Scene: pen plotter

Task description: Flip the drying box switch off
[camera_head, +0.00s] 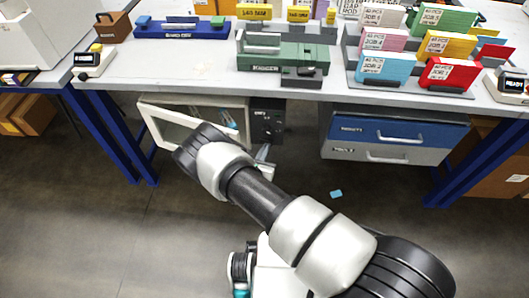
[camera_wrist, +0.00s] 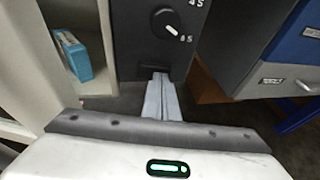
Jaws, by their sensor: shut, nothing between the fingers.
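The drying box (camera_head: 195,101) hangs under the table in the head view, its white-framed door (camera_head: 172,131) standing open. Its dark control panel (camera_head: 267,122) is on its right side. In the wrist view the panel (camera_wrist: 135,45) shows a round black dial (camera_wrist: 172,23) with a white pointer near "65".
A blue item (camera_wrist: 73,55) is inside the box. A blue and grey drawer unit (camera_head: 393,133) hangs to the right. Blue table legs (camera_head: 103,130) stand at the sides. A small blue piece (camera_head: 336,194) lies on the floor. The tabletop above holds trays and cards.

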